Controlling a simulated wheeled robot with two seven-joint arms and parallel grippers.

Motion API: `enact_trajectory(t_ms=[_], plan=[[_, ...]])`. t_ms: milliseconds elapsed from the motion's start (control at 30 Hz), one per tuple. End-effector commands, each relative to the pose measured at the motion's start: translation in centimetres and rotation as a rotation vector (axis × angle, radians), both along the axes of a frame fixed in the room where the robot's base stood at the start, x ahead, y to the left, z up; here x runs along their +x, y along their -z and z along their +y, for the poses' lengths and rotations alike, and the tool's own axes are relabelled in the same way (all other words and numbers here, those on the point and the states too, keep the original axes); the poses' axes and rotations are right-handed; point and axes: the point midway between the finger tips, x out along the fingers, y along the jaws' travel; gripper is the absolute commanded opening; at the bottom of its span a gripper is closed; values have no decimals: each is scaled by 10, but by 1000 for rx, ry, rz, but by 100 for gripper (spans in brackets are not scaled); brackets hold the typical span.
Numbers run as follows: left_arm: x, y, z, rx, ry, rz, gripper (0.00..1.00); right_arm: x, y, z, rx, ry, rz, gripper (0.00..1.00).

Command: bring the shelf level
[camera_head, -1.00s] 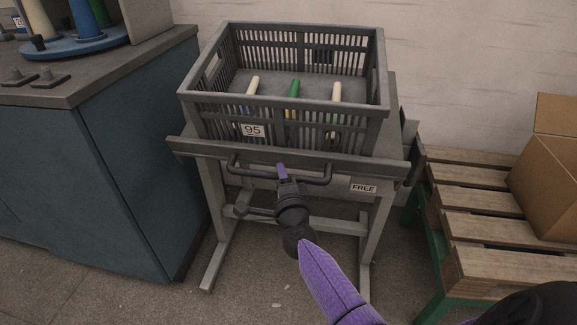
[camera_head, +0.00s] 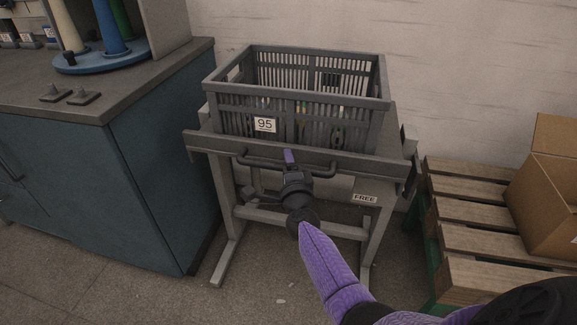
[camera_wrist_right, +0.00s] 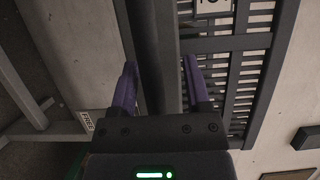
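The shelf (camera_head: 372,170) is a grey platform on a metal stand, with a dark bar handle (camera_head: 262,164) along its front. A grey crate (camera_head: 345,105) labelled 95 sits on it, holding several cones mostly hidden behind its slatted front. My right gripper (camera_head: 289,158) is at the middle of the handle. My left gripper is not in view.
A blue-grey cabinet (camera_head: 120,180) with a blue turntable (camera_head: 100,62) stands at the left. A wooden pallet (camera_head: 465,215) with a cardboard box (camera_head: 550,200) is close on the right. A FREE label (camera_head: 365,198) hangs under the shelf. Open floor lies in front.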

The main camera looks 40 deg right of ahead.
Motion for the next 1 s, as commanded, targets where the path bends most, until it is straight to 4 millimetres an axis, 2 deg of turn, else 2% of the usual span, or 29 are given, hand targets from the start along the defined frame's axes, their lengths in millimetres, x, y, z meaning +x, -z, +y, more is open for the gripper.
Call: enact_trajectory(t_ms=[167, 267, 600, 700, 1000], plan=[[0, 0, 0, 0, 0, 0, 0, -1, 1, 1, 1, -1, 3, 61], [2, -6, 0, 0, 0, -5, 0, -9, 0, 5, 2, -2, 4, 61], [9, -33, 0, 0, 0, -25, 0, -73, -2, 38, 0, -1, 3, 61], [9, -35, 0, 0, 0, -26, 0, -85, 0, 43, 1, -1, 2, 61], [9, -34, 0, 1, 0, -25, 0, -89, 2, 45, 1, -1, 2, 61]])
